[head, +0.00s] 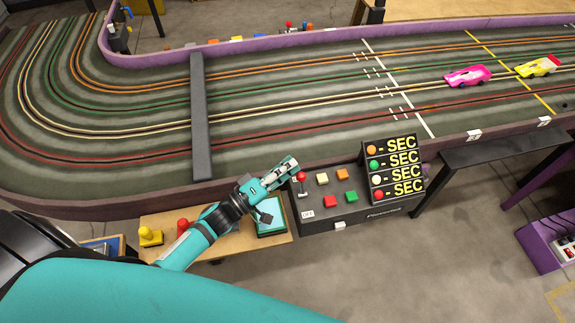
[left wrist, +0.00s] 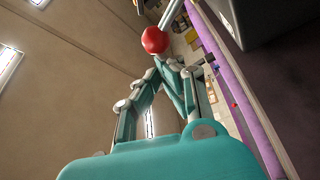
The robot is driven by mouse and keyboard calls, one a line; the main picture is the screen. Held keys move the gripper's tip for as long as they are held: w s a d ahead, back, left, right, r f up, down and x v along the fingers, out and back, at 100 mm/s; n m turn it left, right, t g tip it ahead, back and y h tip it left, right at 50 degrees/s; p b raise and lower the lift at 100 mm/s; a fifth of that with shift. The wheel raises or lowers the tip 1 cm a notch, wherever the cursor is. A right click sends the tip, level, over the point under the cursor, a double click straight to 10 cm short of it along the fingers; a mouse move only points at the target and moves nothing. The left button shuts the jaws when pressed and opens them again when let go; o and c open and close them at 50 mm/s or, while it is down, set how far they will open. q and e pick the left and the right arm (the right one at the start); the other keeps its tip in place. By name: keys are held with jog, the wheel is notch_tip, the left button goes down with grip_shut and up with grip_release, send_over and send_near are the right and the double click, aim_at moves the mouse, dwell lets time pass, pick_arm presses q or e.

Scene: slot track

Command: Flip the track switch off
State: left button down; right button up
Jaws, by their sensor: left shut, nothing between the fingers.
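The track switch is a small lever with a red ball knob (head: 302,177) on the left part of the dark control box (head: 350,212). A white label (head: 307,214) sits below it and seems to read OFF. My left gripper (head: 292,163) is shut and empty, just left of and above the knob in the head view. In the left wrist view the red knob (left wrist: 155,40) shows right at the tips of my left gripper (left wrist: 168,58). I cannot tell whether they touch. My right gripper is out of view.
Colored buttons (head: 342,174) and a lap display panel (head: 395,168) sit on the control box right of the lever. A wooden shelf (head: 270,245) with red and yellow controllers lies below my left arm. The purple-walled track (head: 110,207) with two cars stands behind.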

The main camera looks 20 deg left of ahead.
pick_arm(q)
jog(key=shift+s+d+r+m+h, duration=0.15)
jog(key=shift+s+m+h, duration=0.15)
jog(key=shift+m, duration=0.2)
jog(key=shift+s+d+r, duration=0.1)
jog(key=shift+s+d, duration=0.05)
jog(key=shift+s+d+m+h+b, duration=0.6)
jog(key=shift+s+d+m+h, duration=0.75)
jog(key=shift+s+m, duration=1.1)
jog(key=v, duration=1.1)
jog(key=shift+a+r+m, duration=0.25)
jog(key=shift+m, duration=0.1)
